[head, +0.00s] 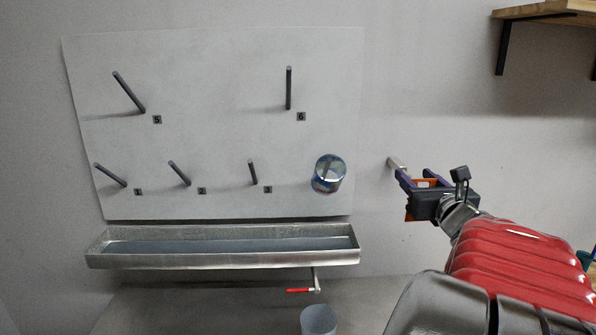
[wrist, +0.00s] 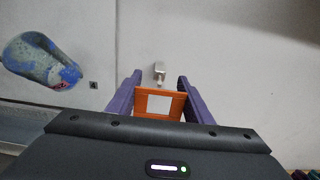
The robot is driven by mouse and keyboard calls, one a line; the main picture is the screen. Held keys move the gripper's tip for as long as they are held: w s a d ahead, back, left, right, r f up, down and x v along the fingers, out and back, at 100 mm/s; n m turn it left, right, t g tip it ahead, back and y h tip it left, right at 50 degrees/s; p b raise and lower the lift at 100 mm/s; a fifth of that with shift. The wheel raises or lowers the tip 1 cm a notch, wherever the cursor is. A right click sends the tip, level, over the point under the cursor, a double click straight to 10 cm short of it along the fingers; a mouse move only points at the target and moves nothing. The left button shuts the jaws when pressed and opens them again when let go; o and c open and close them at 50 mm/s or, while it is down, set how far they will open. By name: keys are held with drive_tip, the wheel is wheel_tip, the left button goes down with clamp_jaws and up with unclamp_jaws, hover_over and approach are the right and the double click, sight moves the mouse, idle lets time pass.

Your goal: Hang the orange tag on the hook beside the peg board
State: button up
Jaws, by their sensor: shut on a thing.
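The orange tag (head: 425,183) is between the purple fingers of my gripper (head: 416,175), which is shut on it. The small metal hook (head: 396,163) sticks out of the wall to the right of the peg board (head: 215,75), close to the fingertips. In the wrist view the hook (wrist: 159,71) appears just above the tag's upper edge, between the fingers. I cannot tell whether they touch.
A blue-patterned vessel (head: 328,174) hangs on the board's lower right peg, left of the hook. It also shows in the wrist view (wrist: 42,62). A metal trough (head: 225,260) runs below the board. A shelf (head: 545,10) is at upper right. The wall around the hook is bare.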

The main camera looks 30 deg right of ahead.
sight(403, 168)
drive_tip(key=shift+f+x, duration=0.2)
drive_tip(key=shift+x, duration=1.9)
drive_tip(key=shift+f+x, duration=0.15)
drive_tip(key=shift+x, duration=2)
drive_tip(key=shift+w+d+f, duration=0.4)
drive_tip(key=shift+w+f, duration=0.1)
drive_tip(key=shift+w, duration=0.05)
drive_tip(key=o, duration=1.1)
drive_tip(key=shift+s, duration=0.1)
drive_tip(key=shift+s+a, duration=0.25)
drive_tip(key=shift+s, duration=0.25)
drive_tip(key=v, duration=1.2)
drive_tip(key=shift+a, duration=0.25)
